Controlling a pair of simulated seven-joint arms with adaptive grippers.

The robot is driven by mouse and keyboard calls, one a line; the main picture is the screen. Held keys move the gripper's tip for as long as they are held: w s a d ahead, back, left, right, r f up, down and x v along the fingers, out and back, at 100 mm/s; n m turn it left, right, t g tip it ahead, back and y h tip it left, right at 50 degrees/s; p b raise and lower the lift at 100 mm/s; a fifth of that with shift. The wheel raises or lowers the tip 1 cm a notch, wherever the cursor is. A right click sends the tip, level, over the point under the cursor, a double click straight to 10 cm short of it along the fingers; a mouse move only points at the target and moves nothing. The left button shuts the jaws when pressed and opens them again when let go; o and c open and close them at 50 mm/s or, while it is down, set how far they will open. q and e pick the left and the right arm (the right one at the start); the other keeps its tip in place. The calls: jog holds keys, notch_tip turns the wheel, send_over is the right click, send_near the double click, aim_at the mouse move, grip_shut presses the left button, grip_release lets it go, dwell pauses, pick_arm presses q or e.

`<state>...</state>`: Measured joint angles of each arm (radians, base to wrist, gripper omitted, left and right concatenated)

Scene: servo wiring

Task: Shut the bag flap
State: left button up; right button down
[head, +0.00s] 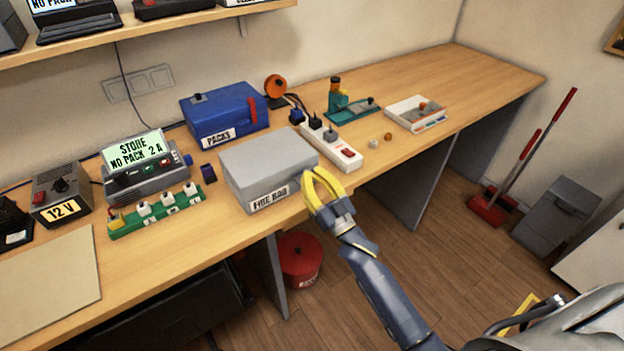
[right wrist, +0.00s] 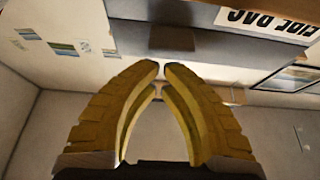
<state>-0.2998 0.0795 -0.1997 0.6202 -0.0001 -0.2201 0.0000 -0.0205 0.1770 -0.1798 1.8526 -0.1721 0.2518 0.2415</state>
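The grey fire bag (head: 248,187) is a box shape with a white "FIRE BAG" label, at the front edge of the bench in the head view. Its grey flap (head: 268,157) looks flat across the top; I cannot tell whether it is fully closed. My right gripper (head: 316,176) is at the bag's right front corner; contact is unclear. Its yellow fingers (right wrist: 161,68) come together at the tips in the right wrist view, with nothing visible between them. The label (right wrist: 265,20) shows upside down at that view's top right. My left gripper is not in view.
A blue "PACKS" box (head: 222,118) stands behind the bag. A white power strip (head: 330,143) lies to its right, and a green terminal strip (head: 157,210) to its left. A red bin (head: 300,262) stands below the bench.

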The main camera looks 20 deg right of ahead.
jog(key=v, duration=0.9)
notch_tip(320, 180, down, 23)
jog(key=w+d+g+h, duration=0.1)
jog(key=d+g+h, duration=0.2)
jog(key=g+h, duration=0.15)
jog(key=s+d+f+g, duration=0.1)
jog(key=s+f+g, duration=0.25)
jog(key=f, duration=0.65)
jog(key=s+d+f+g, duration=0.15)
jog(key=s+f, duration=0.35)
jog(key=f, duration=0.5)
jog(key=s+d+f+g+h, duration=0.15)
jog(key=s+f+g, duration=0.55)
jog(key=s+f, duration=1.15)
jog(key=s+a+f+g, duration=0.1)
jog(key=s+f+g, duration=0.1)
jog(key=s, duration=0.8)
jog(key=s+f+g, duration=0.2)
jog(key=s, duration=0.9)
jog(key=shift+s+a+f+h, duration=0.3)
jog(key=shift+a+h, duration=0.05)
jog(key=shift+h, duration=0.05)
